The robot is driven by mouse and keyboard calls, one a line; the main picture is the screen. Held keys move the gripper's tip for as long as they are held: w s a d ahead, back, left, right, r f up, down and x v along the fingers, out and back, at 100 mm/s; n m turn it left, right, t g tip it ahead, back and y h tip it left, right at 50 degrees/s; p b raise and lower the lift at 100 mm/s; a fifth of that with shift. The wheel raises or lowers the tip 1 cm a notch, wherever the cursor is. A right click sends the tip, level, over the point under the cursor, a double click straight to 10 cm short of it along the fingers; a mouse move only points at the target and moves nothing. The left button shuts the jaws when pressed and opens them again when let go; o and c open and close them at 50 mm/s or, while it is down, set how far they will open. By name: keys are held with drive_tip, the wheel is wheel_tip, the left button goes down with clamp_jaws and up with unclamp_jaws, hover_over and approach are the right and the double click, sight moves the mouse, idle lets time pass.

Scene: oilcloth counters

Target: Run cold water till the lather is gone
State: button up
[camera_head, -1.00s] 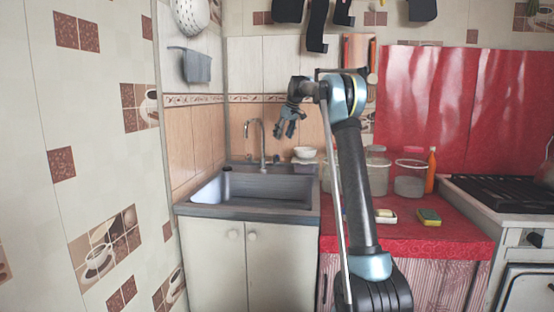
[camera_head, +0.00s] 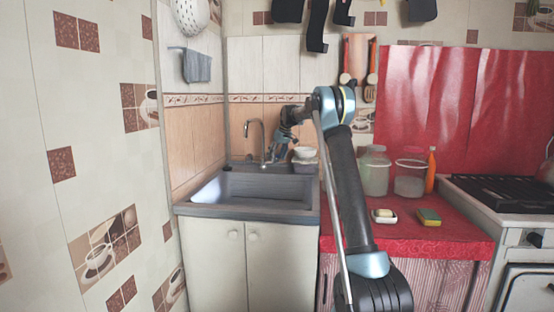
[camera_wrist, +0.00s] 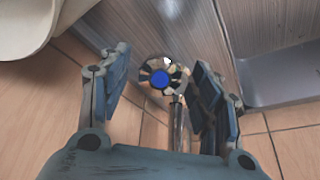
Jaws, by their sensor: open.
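The metal sink (camera_head: 240,208) is set in the counter at the left, its bottom partly hidden. A tall curved tap (camera_head: 262,135) stands at its back edge. I see no water stream or lather. My gripper (camera_head: 272,158) hangs just right of the tap. In the wrist view my gripper (camera_wrist: 160,64) is open, its two fingers on either side of a shiny round tap knob with a blue cap (camera_wrist: 160,79). The knob lies between the fingers with gaps visible on both sides. A metal pipe (camera_wrist: 179,120) shows below it.
White bowls (camera_head: 305,153) stand right of my gripper, behind the sink. The red counter (camera_head: 400,232) holds jars (camera_head: 409,180), an orange bottle (camera_head: 431,170), a soap dish (camera_head: 384,216) and a sponge (camera_head: 429,217). A stove (camera_head: 505,195) stands far right. Tiled walls close the left and back.

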drive_tip(key=c, duration=1.1)
drive_tip(key=shift+m, duration=1.5)
drive_tip(key=o, duration=1.1)
